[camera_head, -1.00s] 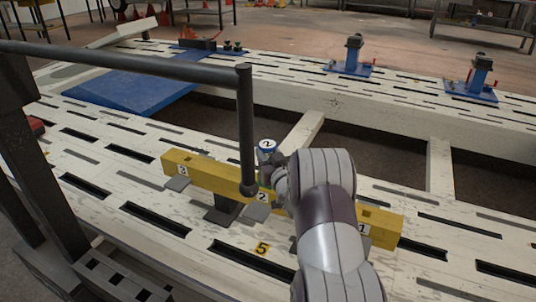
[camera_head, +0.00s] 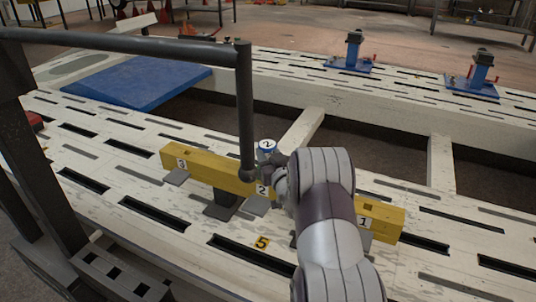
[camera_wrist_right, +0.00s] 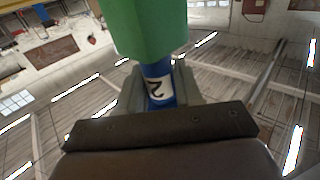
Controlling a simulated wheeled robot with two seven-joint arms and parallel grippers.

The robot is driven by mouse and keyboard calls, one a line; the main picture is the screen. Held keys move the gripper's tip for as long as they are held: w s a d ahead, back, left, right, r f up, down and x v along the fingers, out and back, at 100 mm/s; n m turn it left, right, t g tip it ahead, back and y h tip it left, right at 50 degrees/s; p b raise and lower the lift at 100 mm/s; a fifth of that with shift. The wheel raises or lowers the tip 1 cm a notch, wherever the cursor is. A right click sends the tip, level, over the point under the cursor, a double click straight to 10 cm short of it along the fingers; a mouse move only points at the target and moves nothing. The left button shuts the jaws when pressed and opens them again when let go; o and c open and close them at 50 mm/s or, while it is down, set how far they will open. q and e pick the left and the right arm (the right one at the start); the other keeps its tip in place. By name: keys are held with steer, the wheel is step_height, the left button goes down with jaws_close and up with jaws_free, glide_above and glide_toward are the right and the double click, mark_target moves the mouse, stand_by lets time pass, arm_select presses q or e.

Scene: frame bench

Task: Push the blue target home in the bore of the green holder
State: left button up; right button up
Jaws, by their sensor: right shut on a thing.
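The blue target (camera_head: 267,146) shows its round white end marked 2 just left of my right gripper (camera_head: 280,174), above the yellow bar. In the right wrist view the blue target (camera_wrist_right: 157,82), with a white label 2, reaches out of the end of the green holder (camera_wrist_right: 146,25). The right gripper (camera_wrist_right: 158,100) is shut on the blue target there. How deep the target sits in the bore is hidden. In the head view, my arm and a black post hide most of the holder. My left gripper is not in view.
The yellow bar (camera_head: 210,172) carries labels 3, 2 and 1 on the slotted white bench (camera_head: 110,150). A black post (camera_head: 246,110) hangs close to the left of my gripper. Two blue stands (camera_head: 352,62) are on the far beam. A blue plate (camera_head: 135,82) lies back left.

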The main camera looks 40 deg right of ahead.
steer(key=shift+f, duration=0.2)
steer(key=o, duration=1.2)
steer(key=shift+r, duration=0.1)
steer(key=shift+c, duration=0.2)
steer(key=p+v, duration=0.4)
steer(key=v, duration=0.8)
steer(key=shift+s, duration=0.35)
steer(key=shift+a, duration=0.1)
